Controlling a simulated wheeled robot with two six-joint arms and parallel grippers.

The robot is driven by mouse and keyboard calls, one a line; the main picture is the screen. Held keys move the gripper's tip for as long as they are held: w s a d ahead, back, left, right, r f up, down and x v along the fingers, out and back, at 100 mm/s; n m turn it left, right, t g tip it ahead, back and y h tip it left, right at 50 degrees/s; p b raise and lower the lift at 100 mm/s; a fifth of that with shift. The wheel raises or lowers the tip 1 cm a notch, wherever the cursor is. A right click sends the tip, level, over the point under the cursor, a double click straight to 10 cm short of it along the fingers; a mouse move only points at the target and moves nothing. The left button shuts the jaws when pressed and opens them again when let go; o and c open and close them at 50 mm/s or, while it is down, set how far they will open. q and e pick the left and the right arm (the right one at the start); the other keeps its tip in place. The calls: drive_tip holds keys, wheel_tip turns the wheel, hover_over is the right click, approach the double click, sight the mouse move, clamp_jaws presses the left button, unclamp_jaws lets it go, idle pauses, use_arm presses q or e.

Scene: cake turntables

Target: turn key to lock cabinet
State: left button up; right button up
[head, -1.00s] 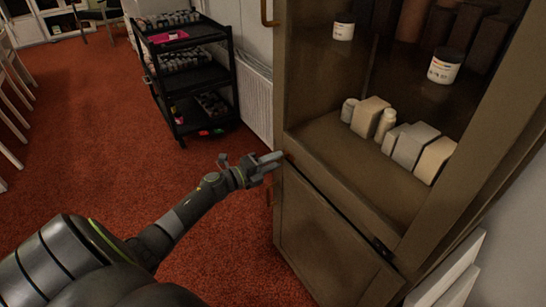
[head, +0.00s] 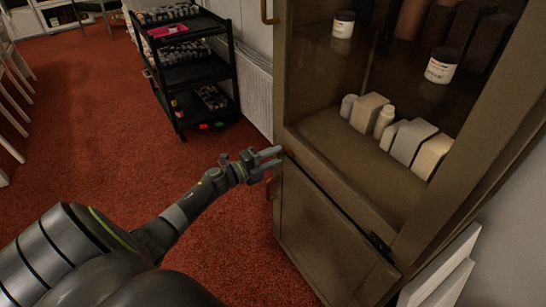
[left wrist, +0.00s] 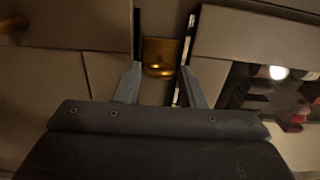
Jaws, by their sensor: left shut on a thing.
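The tall brown cabinet (head: 325,235) stands at the right in the head view, with shelves above and a closed lower panel. My left gripper (head: 271,158) is at the cabinet's left front edge, near the level between the upper and lower parts. In the left wrist view my left gripper (left wrist: 163,65) has its two fingers either side of a brass-coloured key (left wrist: 159,56) at the cabinet front, and is shut on it. The key's shape and its fit in the lock are too dark to tell. In the head view the key is hidden by the fingers.
A black cart (head: 192,72) with jars stands behind, beside a white radiator (head: 253,90). Boxes and bottles (head: 385,122) stand on the cabinet shelf. White panels (head: 440,270) lean at its right. The red carpet (head: 90,130) at the left is open floor.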

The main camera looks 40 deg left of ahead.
use_arm(q)
drive_tip(key=o, duration=1)
drive_tip(key=v, duration=1.7)
drive_tip(key=shift+s+a, duration=0.15)
drive_tip(key=shift+s, duration=0.05)
use_arm(e)
drive_tip(key=shift+w+a+r, duration=0.15)
drive_tip(key=shift+a+r, duration=0.1)
drive_tip(key=shift+r, duration=0.05)
drive_tip(key=shift+d, duration=0.1)
